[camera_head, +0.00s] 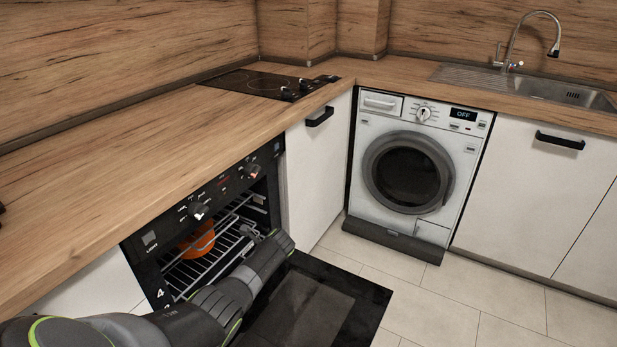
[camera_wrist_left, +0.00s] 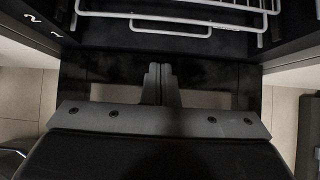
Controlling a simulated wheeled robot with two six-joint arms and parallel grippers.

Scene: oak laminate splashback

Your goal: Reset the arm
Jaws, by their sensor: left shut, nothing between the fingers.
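My left arm comes in from the lower left in the head view, and its end (camera_head: 272,247) is over the lowered oven door (camera_head: 345,300), in front of the oven opening. In the wrist view my left gripper (camera_wrist_left: 161,84) is shut and empty, with its two fingers together. The oven's wire rack (camera_wrist_left: 185,12) lies just ahead of the fingers in that view. An orange pot or bowl (camera_head: 198,241) stands inside the oven on a rack, partly hidden by the rack wires and the front panel. My right gripper is not in view.
The oven's control panel with knobs (camera_head: 199,211) is above the opening, under the wooden worktop (camera_head: 150,150). A cooktop (camera_head: 262,84), washing machine (camera_head: 408,170) and sink (camera_head: 570,93) stand farther back. The tiled floor (camera_head: 470,300) to the right is clear.

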